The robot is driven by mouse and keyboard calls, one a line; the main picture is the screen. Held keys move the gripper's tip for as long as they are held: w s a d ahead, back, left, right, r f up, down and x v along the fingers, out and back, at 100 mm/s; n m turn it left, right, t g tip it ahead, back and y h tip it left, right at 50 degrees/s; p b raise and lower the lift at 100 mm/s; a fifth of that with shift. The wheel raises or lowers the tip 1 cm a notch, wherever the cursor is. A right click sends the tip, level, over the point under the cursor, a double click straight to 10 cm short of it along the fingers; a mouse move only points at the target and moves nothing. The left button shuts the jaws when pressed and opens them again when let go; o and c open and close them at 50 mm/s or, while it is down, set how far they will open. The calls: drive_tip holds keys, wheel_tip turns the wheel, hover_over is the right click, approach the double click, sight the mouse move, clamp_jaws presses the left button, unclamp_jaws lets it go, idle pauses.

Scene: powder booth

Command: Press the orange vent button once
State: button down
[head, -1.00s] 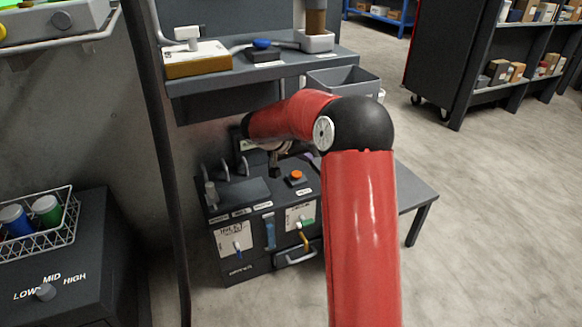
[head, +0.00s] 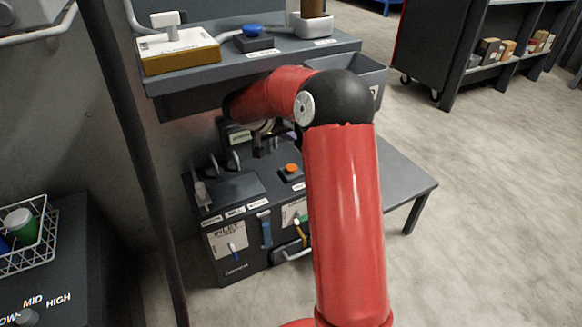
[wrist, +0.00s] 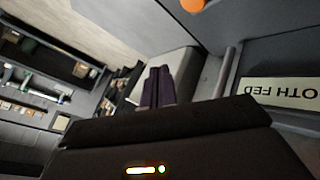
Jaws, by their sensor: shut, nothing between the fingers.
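The orange vent button (head: 291,168) is a round cap on a small dark base, on top of the dark floor cabinet (head: 240,190). In the wrist view an orange round cap (wrist: 193,5) shows, cut off by the top edge. My red forearm passes in front and hides the cabinet's right part.
A shelf (head: 300,50) with a blue button (head: 253,30) overhangs the cabinet's back. Upright levers (head: 212,165) stand at the cabinet's left. A dark post (head: 130,150) rises nearer on the left. A low bench (head: 400,180) lies right. Open floor is further right.

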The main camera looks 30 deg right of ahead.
sight(289, 169)
wheel_tip(289, 169, down, 9)
drive_tip(key=b, duration=0.5)
drive_tip(key=shift+r, duration=0.1)
idle(1.9)
drive_tip(key=shift+f, duration=0.35)
drive_tip(key=shift+f, duration=0.5)
idle(0.7)
drive_tip(key=shift+r, duration=0.9)
drive_tip(key=shift+r+p, duration=1.1)
drive_tip(key=shift+r, duration=1.45)
